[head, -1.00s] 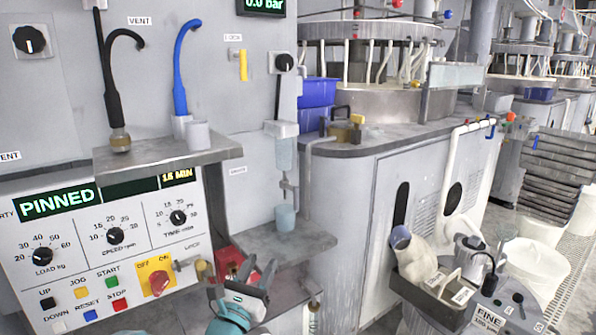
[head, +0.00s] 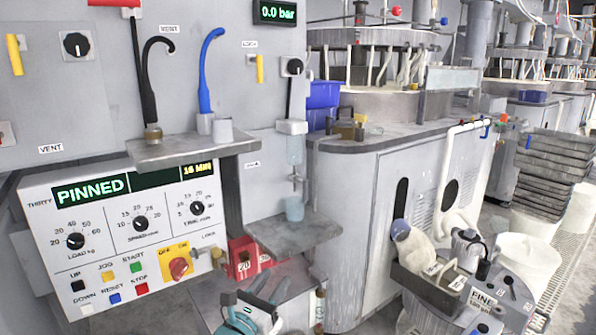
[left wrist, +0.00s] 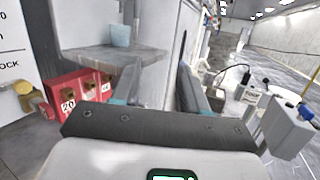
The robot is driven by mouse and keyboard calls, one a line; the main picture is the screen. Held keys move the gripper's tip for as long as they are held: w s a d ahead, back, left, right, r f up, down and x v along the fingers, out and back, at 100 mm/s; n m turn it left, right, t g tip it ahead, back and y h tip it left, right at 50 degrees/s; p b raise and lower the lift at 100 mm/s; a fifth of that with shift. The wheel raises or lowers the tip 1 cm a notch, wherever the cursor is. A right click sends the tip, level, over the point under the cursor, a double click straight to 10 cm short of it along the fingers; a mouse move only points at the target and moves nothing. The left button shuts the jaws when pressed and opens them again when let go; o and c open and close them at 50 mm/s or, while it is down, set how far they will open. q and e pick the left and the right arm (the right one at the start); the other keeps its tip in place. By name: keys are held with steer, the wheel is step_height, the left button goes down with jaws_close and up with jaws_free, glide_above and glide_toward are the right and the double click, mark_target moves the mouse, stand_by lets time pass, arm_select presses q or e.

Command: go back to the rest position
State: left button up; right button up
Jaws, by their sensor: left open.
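My left gripper (head: 268,290) is low in the middle of the head view, in front of the machine and below the small grey shelf. In the left wrist view its two fingers (left wrist: 160,90) stand apart with nothing held between them. Its fingertips point toward the machine front, and the grey shelf (left wrist: 100,57) with a light blue cup (left wrist: 121,35) is just beyond. The fingers do not appear to touch anything. My right gripper does not show in any view.
A control panel (head: 112,213) reading PINNED is left of the gripper. A red box (head: 237,270) marked 20 is close behind it. The lower shelf (head: 310,236) juts out above. A grey cart (head: 425,290) with a tray and bottles stands to the right.

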arm_select(q)
steer(key=s+d+f+m+g+h, duration=0.1)
steer(key=s+d+f+m+g, duration=0.2)
steer(key=s+f+m+g, duration=0.5)
steer(key=s+d+f+m+g, duration=0.2)
steer(key=s+f+g, duration=0.4)
steer(key=s+f, duration=0.6)
steer(key=s+a+f+m+g+y, duration=0.2)
steer(key=s+a+f+m+y, duration=0.1)
steer(key=s+a+f+m, duration=0.45)
steer(key=s+a+f+m+g+y, duration=0.2)
steer(key=s+a+f+m+y, duration=0.2)
steer(key=s+f+m, duration=0.5)
step_height(320, 180, up, 27)
steer(key=s+m+p, duration=0.1)
steer(key=p, duration=2.4)
steer(key=shift+d+p, duration=0.2)
steer(key=shift+p, duration=0.2)
steer(key=shift+f, duration=0.15)
